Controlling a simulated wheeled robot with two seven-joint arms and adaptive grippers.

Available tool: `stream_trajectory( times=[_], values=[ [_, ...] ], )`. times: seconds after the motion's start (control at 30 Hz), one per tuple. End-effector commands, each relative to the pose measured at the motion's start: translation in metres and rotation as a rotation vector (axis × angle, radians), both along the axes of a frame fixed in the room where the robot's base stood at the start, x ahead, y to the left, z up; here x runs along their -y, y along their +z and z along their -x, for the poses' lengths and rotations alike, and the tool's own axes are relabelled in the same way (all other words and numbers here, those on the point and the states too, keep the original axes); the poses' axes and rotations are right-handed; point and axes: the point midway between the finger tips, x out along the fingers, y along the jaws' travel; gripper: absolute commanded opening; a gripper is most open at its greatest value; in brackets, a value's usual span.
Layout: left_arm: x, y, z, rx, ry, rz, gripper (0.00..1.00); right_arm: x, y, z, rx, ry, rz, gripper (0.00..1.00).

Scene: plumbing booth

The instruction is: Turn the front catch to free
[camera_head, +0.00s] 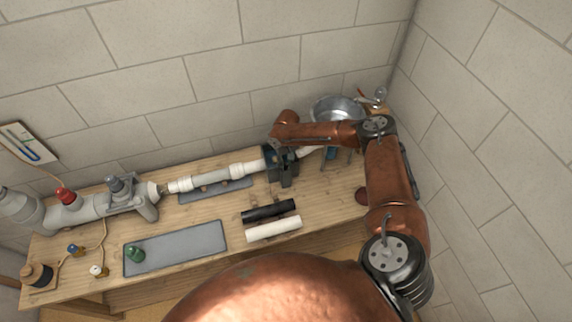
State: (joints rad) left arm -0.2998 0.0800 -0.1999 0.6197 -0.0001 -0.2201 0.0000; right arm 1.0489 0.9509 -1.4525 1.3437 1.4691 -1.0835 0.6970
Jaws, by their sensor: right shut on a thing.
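My right gripper (283,172) is dark and points down at the right end of the white pipe (225,175), over the bench. It is shut on a small part there, which I take to be the front catch. The catch is hidden by the fingers and wrist, so its turn cannot be read. My left gripper is not in view.
A metal basin (335,108) stands at the back right, beside the wall corner.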

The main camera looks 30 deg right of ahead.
Motion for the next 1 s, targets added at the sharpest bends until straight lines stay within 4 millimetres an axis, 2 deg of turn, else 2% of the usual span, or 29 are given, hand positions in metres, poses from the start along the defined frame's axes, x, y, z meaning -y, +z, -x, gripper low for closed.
stream_trajectory(
  times=[0.37,1.0],
  values=[
    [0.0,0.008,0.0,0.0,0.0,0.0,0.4,0.001,0.0,0.001,-0.003,0.146,0.0,0.0],
    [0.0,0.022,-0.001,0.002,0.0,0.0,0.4,0.002,0.0,0.0,-0.003,0.739,0.001,0.0]
  ],
)
